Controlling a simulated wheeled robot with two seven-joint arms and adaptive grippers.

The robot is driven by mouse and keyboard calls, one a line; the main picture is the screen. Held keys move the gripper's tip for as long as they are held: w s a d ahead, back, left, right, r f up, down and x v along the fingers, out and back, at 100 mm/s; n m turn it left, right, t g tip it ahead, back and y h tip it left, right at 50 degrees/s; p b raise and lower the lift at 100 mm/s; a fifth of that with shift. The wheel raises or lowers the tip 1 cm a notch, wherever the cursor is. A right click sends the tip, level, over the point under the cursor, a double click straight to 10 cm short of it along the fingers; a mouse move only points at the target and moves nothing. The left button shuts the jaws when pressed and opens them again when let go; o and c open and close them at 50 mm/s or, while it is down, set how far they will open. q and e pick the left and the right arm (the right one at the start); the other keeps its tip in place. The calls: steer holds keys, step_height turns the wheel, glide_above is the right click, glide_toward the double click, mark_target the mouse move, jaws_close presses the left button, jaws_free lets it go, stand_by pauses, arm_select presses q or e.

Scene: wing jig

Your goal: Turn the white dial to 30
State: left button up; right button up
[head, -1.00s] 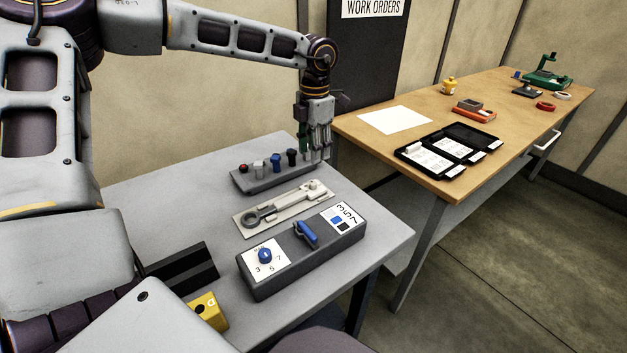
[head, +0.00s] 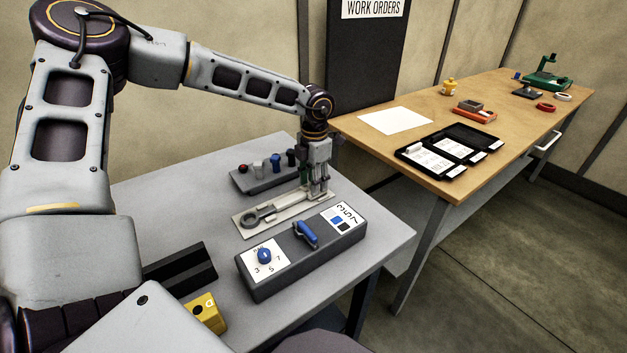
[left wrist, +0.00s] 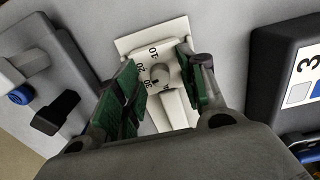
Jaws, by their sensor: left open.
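In the head view my left gripper (head: 318,188) points down over the right end of the plate (head: 245,229) and mostly hides the dial. In the left wrist view my left gripper (left wrist: 160,72) is open, with green-padded fingers on either side of the dial and gaps between. My right gripper is not in view.
A dark box (head: 290,263) with blue knobs stands in front of the plate. A grey block (head: 263,180) with several coloured plungers stands behind it. A yellow block (head: 207,313) and black bracket (head: 180,270) lie front left. A wooden table (head: 440,125) stands to the right.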

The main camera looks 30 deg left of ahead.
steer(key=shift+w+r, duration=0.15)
arm_select(q)
steer(key=shift+c, duration=0.9)
jaws_close()
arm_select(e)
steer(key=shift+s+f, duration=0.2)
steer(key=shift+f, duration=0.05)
arm_select(q)
steer(key=shift+b, duration=0.4)
steer(key=shift+n+b, duration=0.6)
steer(key=shift+n, duration=0.1)
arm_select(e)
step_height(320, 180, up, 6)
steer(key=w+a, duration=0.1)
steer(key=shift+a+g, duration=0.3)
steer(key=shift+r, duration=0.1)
